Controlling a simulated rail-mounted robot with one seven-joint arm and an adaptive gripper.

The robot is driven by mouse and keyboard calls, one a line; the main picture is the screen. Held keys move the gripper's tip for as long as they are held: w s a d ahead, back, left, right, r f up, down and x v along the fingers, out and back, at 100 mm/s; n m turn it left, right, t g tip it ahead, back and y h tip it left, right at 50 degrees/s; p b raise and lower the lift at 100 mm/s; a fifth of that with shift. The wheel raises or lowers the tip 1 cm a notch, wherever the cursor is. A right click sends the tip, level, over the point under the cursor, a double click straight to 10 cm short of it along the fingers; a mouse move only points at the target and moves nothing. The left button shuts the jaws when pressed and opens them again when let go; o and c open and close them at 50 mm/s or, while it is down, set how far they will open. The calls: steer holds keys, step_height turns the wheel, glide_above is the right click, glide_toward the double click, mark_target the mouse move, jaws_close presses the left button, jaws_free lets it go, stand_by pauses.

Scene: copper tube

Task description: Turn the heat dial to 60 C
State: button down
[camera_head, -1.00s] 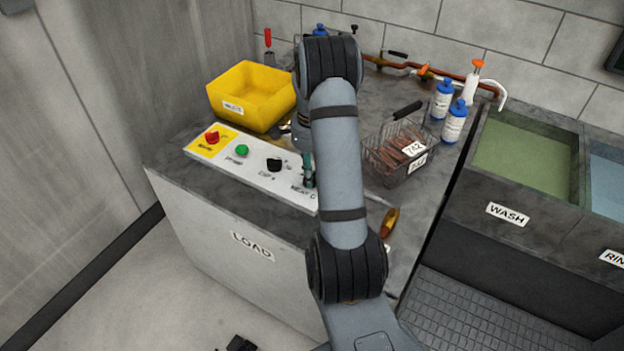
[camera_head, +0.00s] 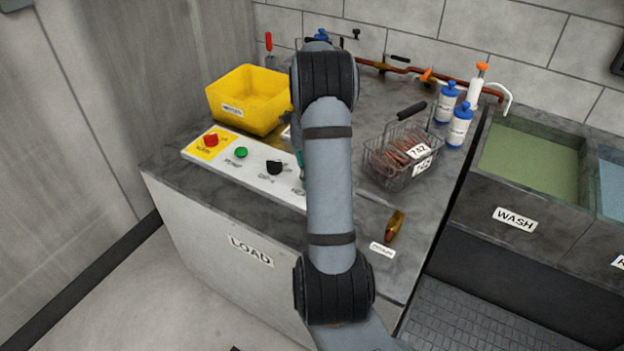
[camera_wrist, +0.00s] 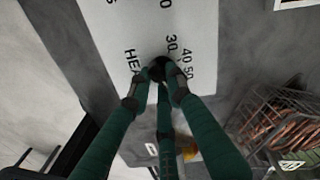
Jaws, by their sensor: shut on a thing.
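The heat dial (camera_wrist: 156,64) is a small black knob on the white control panel (camera_wrist: 198,25) in the wrist view. My gripper (camera_wrist: 158,76) has its green fingers closed around it, and the fingertips cover most of the knob. The printed marks 30, 40 and 50 show beside it, with part of the HEAT label on the left. The dial's pointer and the 60 mark cannot be made out. In the head view my arm hides the dial and nearly all of my gripper.
The panel also bears a red button (camera_head: 210,140), a green button (camera_head: 241,152) and a black knob (camera_head: 274,167). A yellow bin (camera_head: 250,100) stands behind them. A wire basket (camera_head: 402,160) of copper pieces and a brass-coloured handle (camera_head: 395,226) lie right of my arm.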

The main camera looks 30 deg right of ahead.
stand_by(0.4)
steer(key=c, duration=1.6)
jaws_free()
step_height(320, 180, up, 12)
steer(key=shift+r, duration=0.1)
step_height(320, 180, down, 12)
steer(key=shift+f, duration=0.1)
